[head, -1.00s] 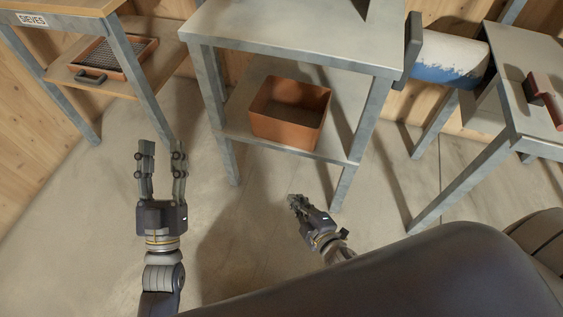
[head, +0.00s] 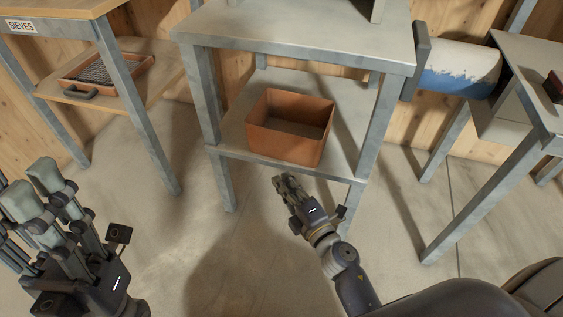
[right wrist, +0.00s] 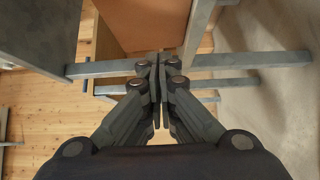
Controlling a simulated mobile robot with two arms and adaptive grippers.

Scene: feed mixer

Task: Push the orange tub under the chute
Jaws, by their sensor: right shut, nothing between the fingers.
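The orange tub (head: 288,143) is an open, empty-looking box on the lower shelf (head: 232,137) of the grey metal stand, near the shelf's middle. It also shows in the right wrist view (right wrist: 150,18) at the top, beyond the fingers. My right gripper (head: 285,183) is shut and empty, just in front of the shelf's front edge and below the tub, apart from it in the head view. Its closed fingers show in the right wrist view (right wrist: 158,75). My left gripper (head: 45,200) is at the lower left, fingers apart, with nothing between them. I cannot make out the chute for certain.
The stand's upper top (head: 300,38) overhangs the tub, with legs at both sides. A bench labelled SIEVES (head: 60,12) holds a sieve tray (head: 108,72) at left. A blue-white cylinder (head: 458,72) and another table (head: 530,70) are at right.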

